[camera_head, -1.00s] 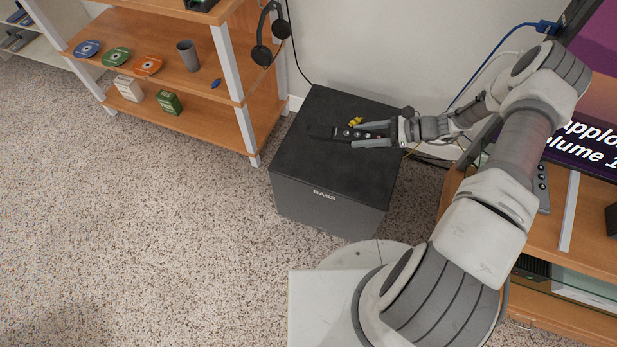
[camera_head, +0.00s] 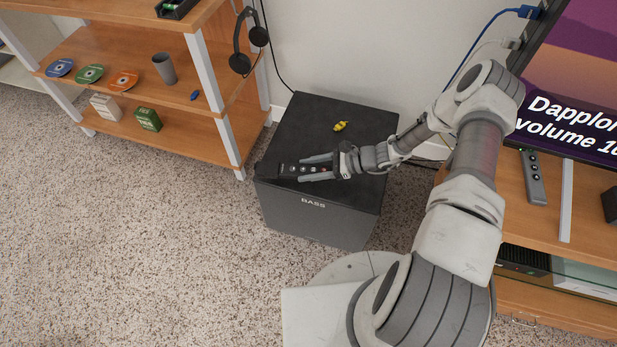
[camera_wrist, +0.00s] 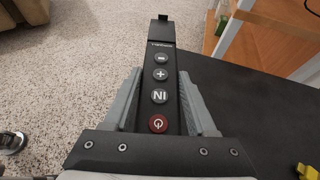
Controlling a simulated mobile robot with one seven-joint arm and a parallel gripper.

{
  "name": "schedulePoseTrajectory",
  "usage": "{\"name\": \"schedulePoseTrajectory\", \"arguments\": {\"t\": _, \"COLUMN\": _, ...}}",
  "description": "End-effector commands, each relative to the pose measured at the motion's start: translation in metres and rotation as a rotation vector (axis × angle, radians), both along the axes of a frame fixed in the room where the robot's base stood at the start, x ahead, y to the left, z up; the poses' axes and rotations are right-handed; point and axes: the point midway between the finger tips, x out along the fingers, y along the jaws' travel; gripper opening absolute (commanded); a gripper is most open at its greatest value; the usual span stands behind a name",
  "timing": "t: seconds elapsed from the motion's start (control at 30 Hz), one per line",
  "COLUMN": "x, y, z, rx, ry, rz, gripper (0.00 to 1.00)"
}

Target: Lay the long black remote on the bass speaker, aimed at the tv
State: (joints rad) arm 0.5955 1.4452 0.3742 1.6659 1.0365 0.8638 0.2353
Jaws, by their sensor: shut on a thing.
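The long black remote (camera_head: 289,169) is between the fingers of my gripper (camera_head: 317,168), which is shut on it. In the wrist view the remote (camera_wrist: 161,72) points away from my gripper (camera_wrist: 160,105), with its buttons facing up and a red power button nearest me. In the head view the remote is over the front left part of the black bass speaker (camera_head: 335,110), its far end near the left edge. I cannot tell whether it touches the top. The tv (camera_head: 580,90) stands at the right, behind my gripper; the remote's far end points left, away from it.
A small yellow object (camera_head: 341,126) lies on the speaker's top towards the back. A grey remote (camera_head: 533,177) lies on the tv stand. A shelf (camera_head: 205,100) with discs, a cup and hanging headphones (camera_head: 240,62) stands to the left. The speaker's middle top is clear.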

Motion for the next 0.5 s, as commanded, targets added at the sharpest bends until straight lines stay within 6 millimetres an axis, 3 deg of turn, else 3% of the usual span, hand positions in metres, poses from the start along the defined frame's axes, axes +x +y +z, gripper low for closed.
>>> {"name": "schedulePoseTrajectory", "arguments": {"t": 0.3, "x": 0.0, "y": 0.0, "z": -0.041, "rx": 0.0, "ry": 0.001, "rz": 0.0, "gripper": 0.0}}
{"name": "schedulePoseTrajectory", "arguments": {"t": 0.5, "x": 0.0, "y": 0.0, "z": -0.039, "rx": -0.001, "ry": 0.0, "rz": -0.001, "gripper": 0.0}}
